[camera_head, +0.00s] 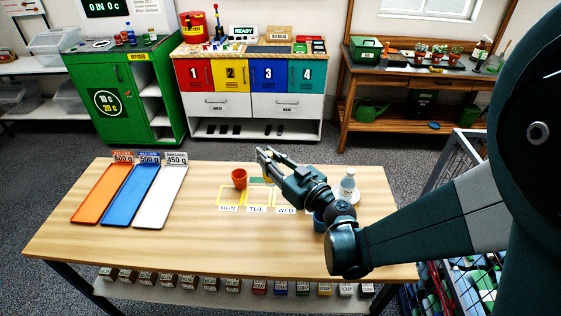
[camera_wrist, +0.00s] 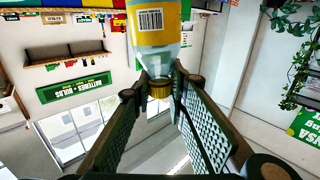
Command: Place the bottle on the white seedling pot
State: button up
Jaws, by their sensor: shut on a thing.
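My gripper (camera_head: 267,158) is over the middle of the wooden table, above the yellow-marked squares. In the wrist view my gripper (camera_wrist: 160,82) is shut on the neck of a clear bottle (camera_wrist: 155,45), by its gold-yellow cap. The bottle has a yellow label with a barcode. In the head view the bottle is mostly hidden by my gripper, and I cannot pick out its outline. I cannot make out a white seedling pot with certainty; my gripper and arm cover part of the marked squares. A terracotta pot (camera_head: 239,178) stands at the MON square.
Orange (camera_head: 101,193), blue (camera_head: 131,196) and white (camera_head: 160,198) trays lie at the table's left. A pump bottle (camera_head: 347,183) stands at the right, beside my arm. A blue item (camera_head: 319,222) is partly hidden by my arm. The table's front left is clear.

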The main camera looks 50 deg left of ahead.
jog(key=shift+r, duration=0.1)
notch_tip(320, 180, up, 13)
jog(key=w+d, duration=0.5)
jog(key=d, duration=0.5)
jog(key=w+d, duration=0.6)
jog(key=d, duration=0.4)
jog(key=w+d+m+b, duration=0.1)
jog(key=d, duration=2)
jog(key=shift+t, duration=0.3)
jog(key=shift+w+d+f, duration=0.1)
jog(key=shift+f, duration=1.2)
jog(key=shift+w+d+f, duration=0.1)
jog(key=shift+f, duration=1.15)
jog(key=shift+f+b, duration=1.1)
jog(key=shift+f, duration=1.8)
